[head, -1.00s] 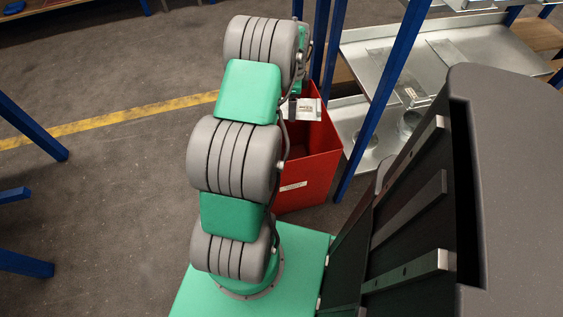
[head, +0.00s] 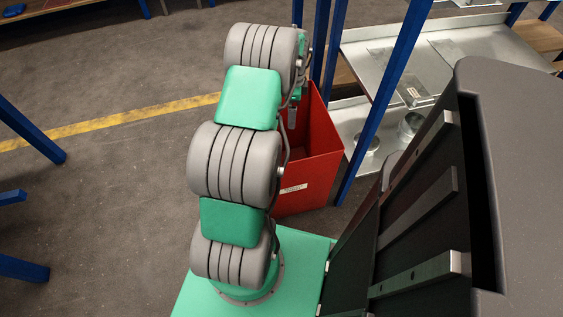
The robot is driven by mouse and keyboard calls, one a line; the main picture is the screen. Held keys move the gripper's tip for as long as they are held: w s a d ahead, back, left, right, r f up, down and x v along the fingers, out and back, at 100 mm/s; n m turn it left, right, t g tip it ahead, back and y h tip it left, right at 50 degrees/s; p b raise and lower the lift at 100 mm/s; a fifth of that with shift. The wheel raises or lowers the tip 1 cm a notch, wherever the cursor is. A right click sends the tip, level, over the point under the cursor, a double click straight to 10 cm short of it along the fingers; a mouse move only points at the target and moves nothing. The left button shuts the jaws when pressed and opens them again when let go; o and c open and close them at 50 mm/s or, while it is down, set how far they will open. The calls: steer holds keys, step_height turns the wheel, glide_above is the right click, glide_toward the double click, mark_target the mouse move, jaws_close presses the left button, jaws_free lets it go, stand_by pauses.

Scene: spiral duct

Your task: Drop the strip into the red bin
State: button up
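The red bin (head: 318,162) stands on the floor behind and right of my arm, with a white label on its front. My arm hides its left part. The visible end of my gripper (head: 292,115) is a small grey piece over the bin's opening, low near the upper left of the bin. Most of the gripper is hidden by my arm links, so I cannot see whether its fingers are apart. I cannot make out the strip now. The bin's floor is mostly out of sight.
A metal shelf unit (head: 385,70) with blue posts (head: 383,100) stands close right of the bin, with round metal parts (head: 411,124) on its lower shelf. More blue legs (head: 30,130) stand at the left. The floor left of my arm is clear, crossed by a yellow line (head: 130,120).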

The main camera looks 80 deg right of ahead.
step_height(320, 180, up, 7)
steer(key=p, duration=0.1)
stand_by(0.3)
